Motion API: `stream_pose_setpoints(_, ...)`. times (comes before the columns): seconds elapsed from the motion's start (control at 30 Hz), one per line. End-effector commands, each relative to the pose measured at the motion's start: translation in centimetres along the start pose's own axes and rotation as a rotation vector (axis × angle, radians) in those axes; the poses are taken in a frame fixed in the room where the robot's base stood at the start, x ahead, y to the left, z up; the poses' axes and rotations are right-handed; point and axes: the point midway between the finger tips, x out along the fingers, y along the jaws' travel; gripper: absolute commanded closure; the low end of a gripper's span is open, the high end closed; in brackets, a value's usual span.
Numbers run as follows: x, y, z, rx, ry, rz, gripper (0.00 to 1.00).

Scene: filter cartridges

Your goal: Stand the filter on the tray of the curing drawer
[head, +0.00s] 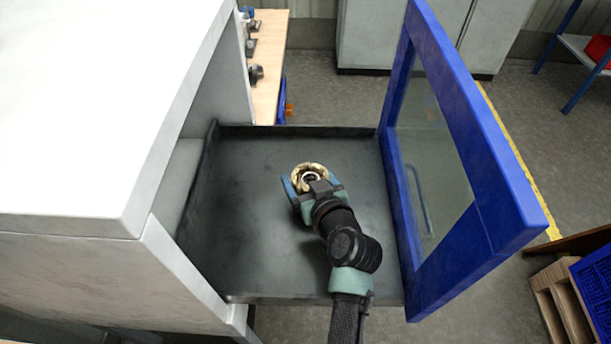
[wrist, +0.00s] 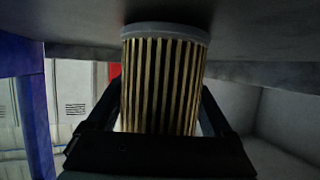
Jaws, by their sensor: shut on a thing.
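The filter shows in the head view as a pale gold ring (head: 303,169) with a dark centre, over the middle of the dark tray (head: 260,170) of the pulled-out drawer. In the wrist view the filter (wrist: 162,80) has cream and dark pleats and a grey end cap. My gripper (head: 310,188) is shut on the filter, with one finger on either side of it. The wrist picture looks upside down, with the tray (wrist: 80,22) at the top. The filter's grey cap meets or nearly meets the tray; I cannot tell whether they touch. The filter looks upright.
A blue-framed drawer front (head: 490,170) with a window stands right of the tray. The white cabinet (head: 90,110) is at the left. A wooden bench (head: 268,60) with small parts lies beyond. The tray floor around the filter is bare.

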Motion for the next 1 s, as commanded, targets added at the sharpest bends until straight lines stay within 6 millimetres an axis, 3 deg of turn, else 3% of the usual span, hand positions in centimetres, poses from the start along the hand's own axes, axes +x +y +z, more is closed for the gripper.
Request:
stream_pose_setpoints(0.37,0.2,0.0,0.5,0.000,0.001,0.000,0.69)
stream_pose_setpoints(0.4,0.2,0.0,0.5,0.000,0.001,0.000,0.11)
stream_pose_setpoints(0.47,0.2,0.0,0.4,0.000,0.001,0.000,0.00)
stream_pose_setpoints(0.77,0.0,0.0,0.5,0.000,0.000,0.000,0.00)
stream_pose_setpoints(1.0,-2.7,0.0,0.6,0.001,0.000,0.002,0.00)
